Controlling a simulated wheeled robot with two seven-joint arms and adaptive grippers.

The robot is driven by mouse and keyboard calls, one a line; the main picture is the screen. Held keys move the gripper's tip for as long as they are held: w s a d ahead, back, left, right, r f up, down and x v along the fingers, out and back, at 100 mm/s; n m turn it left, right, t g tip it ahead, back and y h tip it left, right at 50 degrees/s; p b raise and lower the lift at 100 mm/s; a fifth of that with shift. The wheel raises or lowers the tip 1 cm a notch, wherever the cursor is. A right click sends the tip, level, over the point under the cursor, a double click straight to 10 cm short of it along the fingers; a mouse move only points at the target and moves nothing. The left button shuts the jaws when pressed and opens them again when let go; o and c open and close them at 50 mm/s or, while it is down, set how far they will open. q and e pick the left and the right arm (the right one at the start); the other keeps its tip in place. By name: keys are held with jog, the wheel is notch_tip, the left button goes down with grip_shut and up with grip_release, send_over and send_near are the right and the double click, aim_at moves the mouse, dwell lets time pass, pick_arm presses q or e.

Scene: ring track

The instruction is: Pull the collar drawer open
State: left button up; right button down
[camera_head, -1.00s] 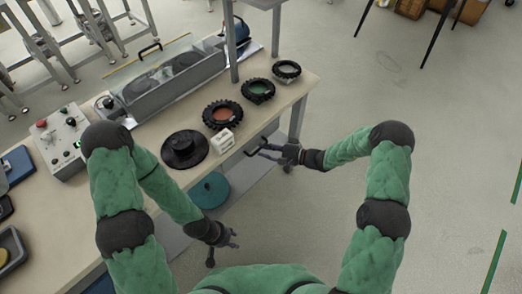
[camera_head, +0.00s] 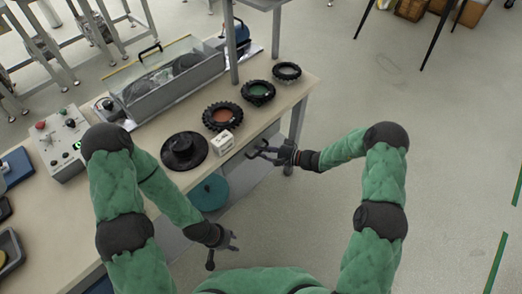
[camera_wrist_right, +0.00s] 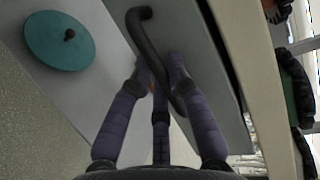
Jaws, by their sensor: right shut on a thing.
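The collar drawer shows in the right wrist view as a grey front panel (camera_wrist_right: 190,35) under the light table edge. Its dark curved handle (camera_wrist_right: 143,35) stands out from the panel. My right gripper (camera_head: 258,152) is at the table's front side in the head view. In the right wrist view its purple-grey fingers (camera_wrist_right: 164,75) are closed around the handle, and the fingers partly hide it. How far the drawer stands out is hard to tell. My left gripper (camera_head: 222,254) hangs low in front of the table, fingers spread and empty, away from the drawer.
The table (camera_head: 255,118) bears several dark toothed rings, including one with an orange centre (camera_head: 222,116), a black hat-like disc (camera_head: 184,150), a small white box (camera_head: 222,141) and a control box (camera_head: 62,143). A teal disc (camera_head: 210,191) lies on a lower shelf. Open floor is right.

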jog(key=s+d+p, duration=0.1)
jog(key=s+d, duration=0.9)
jog(key=s, duration=0.1)
jog(key=shift+s+d+p, duration=0.2)
jog(key=shift+d+p, duration=0.1)
jog(key=shift+d, duration=0.1)
jog(key=c, duration=1.4)
grip_release()
jog(key=v, duration=1.2)
